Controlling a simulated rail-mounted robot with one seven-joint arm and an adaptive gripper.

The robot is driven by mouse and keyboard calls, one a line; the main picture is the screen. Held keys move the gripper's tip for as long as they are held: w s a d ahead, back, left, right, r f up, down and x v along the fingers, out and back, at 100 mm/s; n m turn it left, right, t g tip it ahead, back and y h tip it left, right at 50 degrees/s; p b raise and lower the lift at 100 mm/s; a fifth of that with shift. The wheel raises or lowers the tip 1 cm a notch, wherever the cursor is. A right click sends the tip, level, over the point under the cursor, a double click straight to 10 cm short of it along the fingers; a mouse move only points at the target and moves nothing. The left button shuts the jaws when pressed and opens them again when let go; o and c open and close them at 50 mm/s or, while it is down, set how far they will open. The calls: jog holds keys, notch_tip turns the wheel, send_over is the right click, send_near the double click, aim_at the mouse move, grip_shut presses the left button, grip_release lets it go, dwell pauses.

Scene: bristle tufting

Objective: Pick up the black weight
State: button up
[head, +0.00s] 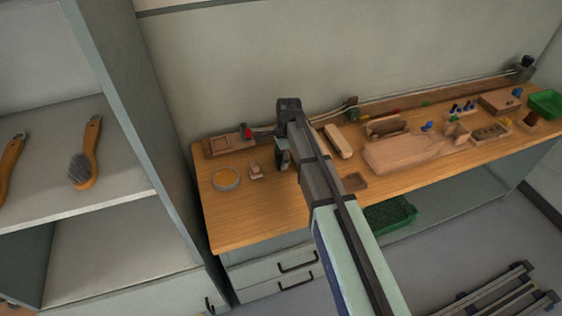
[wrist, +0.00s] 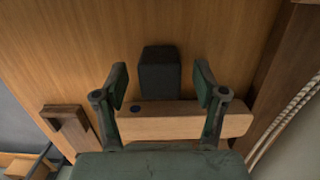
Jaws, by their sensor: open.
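The black weight (wrist: 160,68) is a dark block with a flat top face in the wrist view. It sits on the wooden bench top, between and slightly beyond my fingertips. My gripper (wrist: 160,80) is open, with one finger on each side of the weight and a visible gap on both sides. The fingers do not appear to touch it. In the head view my gripper (head: 283,156) is low over the left part of the bench, and I cannot make out the weight apart from it there.
A pale wooden bar (wrist: 180,122) with a dark spot lies beside the weight, under my fingers. A wooden frame (wrist: 68,128) is to the left. The bench (head: 245,218) also holds a round dish (head: 226,179) and a small wooden piece (head: 255,171). A rope (wrist: 293,112) runs along the right.

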grip_shut()
jog(key=shift+r, duration=0.2)
